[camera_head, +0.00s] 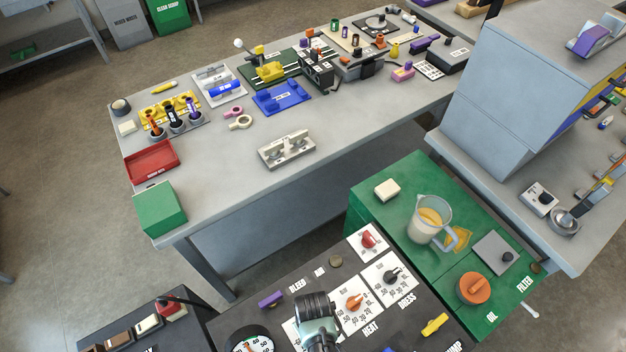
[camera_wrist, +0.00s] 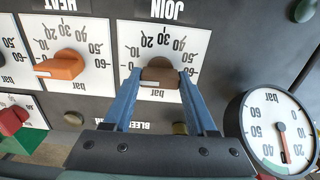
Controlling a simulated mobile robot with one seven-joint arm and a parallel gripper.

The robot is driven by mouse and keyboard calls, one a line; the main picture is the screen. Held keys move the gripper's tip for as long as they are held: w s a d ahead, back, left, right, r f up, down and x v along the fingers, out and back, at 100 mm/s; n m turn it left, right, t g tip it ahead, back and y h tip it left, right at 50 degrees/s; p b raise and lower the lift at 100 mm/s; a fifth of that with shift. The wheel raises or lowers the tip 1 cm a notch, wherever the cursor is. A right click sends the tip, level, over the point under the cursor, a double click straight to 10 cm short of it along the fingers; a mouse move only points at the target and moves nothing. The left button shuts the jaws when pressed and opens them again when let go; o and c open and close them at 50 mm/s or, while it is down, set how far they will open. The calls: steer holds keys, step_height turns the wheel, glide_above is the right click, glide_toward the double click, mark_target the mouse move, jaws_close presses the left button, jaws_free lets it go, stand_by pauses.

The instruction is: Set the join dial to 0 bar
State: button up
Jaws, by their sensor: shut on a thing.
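The join dial has a white scale plate (camera_wrist: 200,45) and a brown knob (camera_wrist: 160,76). The wrist view shows it upside down, under the label JOIN. My gripper (camera_wrist: 160,80) is shut on the brown knob, with one blue finger on each side. The fingers cover part of the scale, and I cannot tell which number the knob points at. In the head view my arm's end covers the knob and most of its plate. A round pressure gauge (camera_wrist: 278,130) is to the right in the wrist view, its red needle pointing down in the picture.
The heat dial's orange knob (camera_wrist: 62,66) is close beside, left in the wrist view. The dress dial's black knob (camera_head: 392,275), a red knob (camera_head: 368,240) and a purple block (camera_head: 271,299) are nearby. A green cart top (camera_head: 400,210) with a jug (camera_head: 428,222) stands behind the panel.

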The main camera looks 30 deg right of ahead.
steer(key=o, duration=1.4)
steer(key=shift+c, duration=0.2)
step_height(320, 180, up, 13)
